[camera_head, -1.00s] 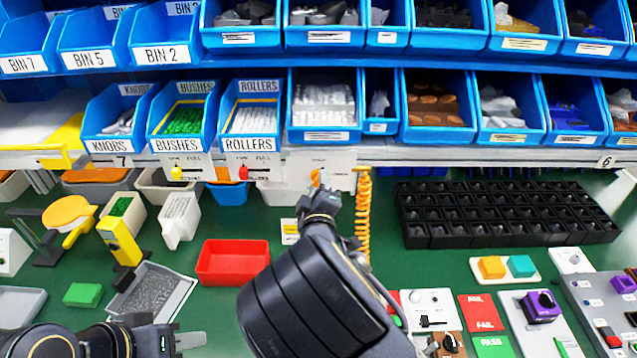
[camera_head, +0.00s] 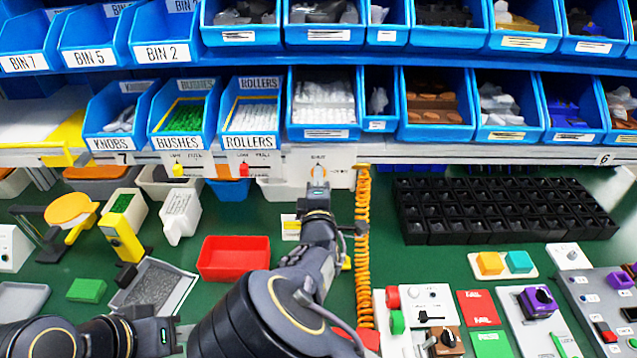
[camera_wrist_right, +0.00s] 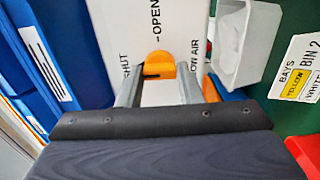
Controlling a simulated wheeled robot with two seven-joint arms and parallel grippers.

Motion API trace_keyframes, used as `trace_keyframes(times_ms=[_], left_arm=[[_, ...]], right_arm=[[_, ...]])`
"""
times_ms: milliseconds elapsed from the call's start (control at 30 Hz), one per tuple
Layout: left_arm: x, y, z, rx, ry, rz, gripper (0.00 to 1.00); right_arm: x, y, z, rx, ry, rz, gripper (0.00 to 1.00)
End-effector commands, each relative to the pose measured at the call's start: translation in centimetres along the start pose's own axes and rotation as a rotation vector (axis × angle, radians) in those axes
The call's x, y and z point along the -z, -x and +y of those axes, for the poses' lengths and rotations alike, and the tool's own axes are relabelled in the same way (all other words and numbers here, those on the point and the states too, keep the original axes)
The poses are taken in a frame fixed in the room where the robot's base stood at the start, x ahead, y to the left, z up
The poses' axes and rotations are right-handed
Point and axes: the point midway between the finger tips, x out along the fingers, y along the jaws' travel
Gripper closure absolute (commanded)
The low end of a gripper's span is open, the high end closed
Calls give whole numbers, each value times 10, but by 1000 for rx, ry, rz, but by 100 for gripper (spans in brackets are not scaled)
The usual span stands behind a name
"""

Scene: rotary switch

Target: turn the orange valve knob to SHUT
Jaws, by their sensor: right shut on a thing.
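The orange valve knob (camera_head: 318,171) sits on a white panel under the shelf edge, mostly hidden by my right gripper in the head view. The wrist view shows the knob (camera_wrist_right: 160,63) against the white panel (camera_wrist_right: 182,25), with OPEN above it, SHUT to its left and a partly hidden AIR label to its right. I cannot tell which label the knob points at. My right gripper (camera_head: 318,187) is shut on the knob, with one finger on each side (camera_wrist_right: 159,88). My left gripper (camera_head: 172,336) is low at the left; its fingertips are not clear.
A coiled orange hose (camera_head: 363,240) hangs just right of my right gripper. Small yellow (camera_head: 177,170) and red (camera_head: 244,170) knobs are to the left under the shelf. A red tray (camera_head: 233,258) and a black grid rack (camera_head: 500,210) stand on the green table.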

Motion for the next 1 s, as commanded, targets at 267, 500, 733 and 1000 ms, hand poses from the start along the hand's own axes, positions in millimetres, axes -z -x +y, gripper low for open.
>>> trace_keyframes(times_ms=[267, 500, 733, 1000], left_arm=[[0, 0, 0, 0, 0, 0, 65], [0, 0, 0, 0, 0, 0, 65], [0, 0, 0, 0, 0, 0, 65], [-4, -9, -4, 0, 0, 0, 65]], right_arm=[[1, 0, -2, 3, 6, 2, 90], [0, 0, -1, 2, 4, 1, 45], [0, 0, -1, 1, 2, 1, 45], [1, 33, -2, 1, 2, 3, 45]])
